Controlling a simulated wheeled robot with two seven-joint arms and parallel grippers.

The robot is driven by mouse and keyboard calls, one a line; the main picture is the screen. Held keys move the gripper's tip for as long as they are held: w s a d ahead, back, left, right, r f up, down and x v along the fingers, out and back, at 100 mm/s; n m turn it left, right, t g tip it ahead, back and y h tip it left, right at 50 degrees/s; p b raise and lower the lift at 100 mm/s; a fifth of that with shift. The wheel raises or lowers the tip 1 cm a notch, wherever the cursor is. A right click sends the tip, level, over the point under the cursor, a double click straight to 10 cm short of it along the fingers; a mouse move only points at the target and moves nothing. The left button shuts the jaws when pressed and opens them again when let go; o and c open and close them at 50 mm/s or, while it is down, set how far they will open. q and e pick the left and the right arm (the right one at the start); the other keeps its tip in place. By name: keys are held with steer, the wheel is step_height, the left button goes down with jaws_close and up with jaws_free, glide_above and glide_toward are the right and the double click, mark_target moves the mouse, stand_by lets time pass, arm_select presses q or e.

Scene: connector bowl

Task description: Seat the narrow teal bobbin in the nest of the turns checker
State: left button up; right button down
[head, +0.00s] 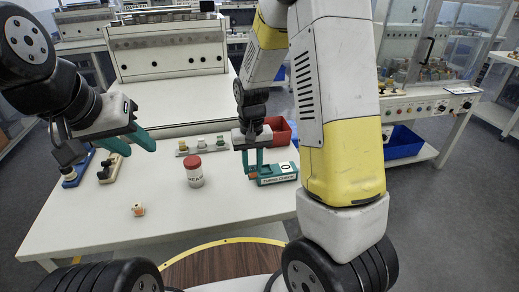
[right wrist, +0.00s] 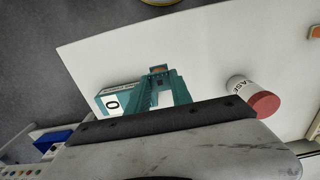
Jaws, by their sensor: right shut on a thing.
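The turns checker (head: 277,173) is a teal box with a white "0" label, at the table's front right; it also shows in the right wrist view (right wrist: 118,98). My right gripper (head: 253,174) points down at the checker's left end, shut on the bobbin. Only a small copper-coloured and teal part of the bobbin (right wrist: 159,70) shows at the fingertips. The fingers hide the nest, so I cannot tell whether the bobbin touches its bottom. My left gripper (head: 143,148) is open and empty, above the left part of the table.
A red-capped white jar (head: 194,171) stands left of the checker. A strip with several bobbins (head: 203,146) lies behind it, and a red bin (head: 278,131) stands behind the checker. The table's front middle is clear.

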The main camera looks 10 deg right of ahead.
steer(key=w+d, duration=0.4)
steer(key=w, duration=0.1)
steer(key=w+d+f, duration=0.1)
steer(key=w+d, duration=0.1)
steer(key=shift+w, duration=0.2)
steer(key=shift+a+f, duration=0.15)
steer(key=shift+f, duration=1.55)
steer(key=shift+f, duration=0.15)
steer(key=c, duration=1.1)
jaws_free()
steer(key=shift+c, duration=0.2)
steer(key=s+r+t, duration=0.1)
steer(key=s+r, duration=0.1)
steer(key=r, duration=0.7)
steer(key=s+r, duration=0.2)
steer(key=r, duration=0.7)
steer(key=s+a+r+t+y, duration=0.1)
steer(key=s+r, duration=0.3)
steer(key=s, duration=0.6)
steer(key=s+a+r+t+y, duration=0.1)
steer(key=s+r+t, duration=0.3)
steer(key=s, duration=0.6)
steer(key=shift+s+r, duration=0.2)
steer(key=shift+r, duration=0.6)
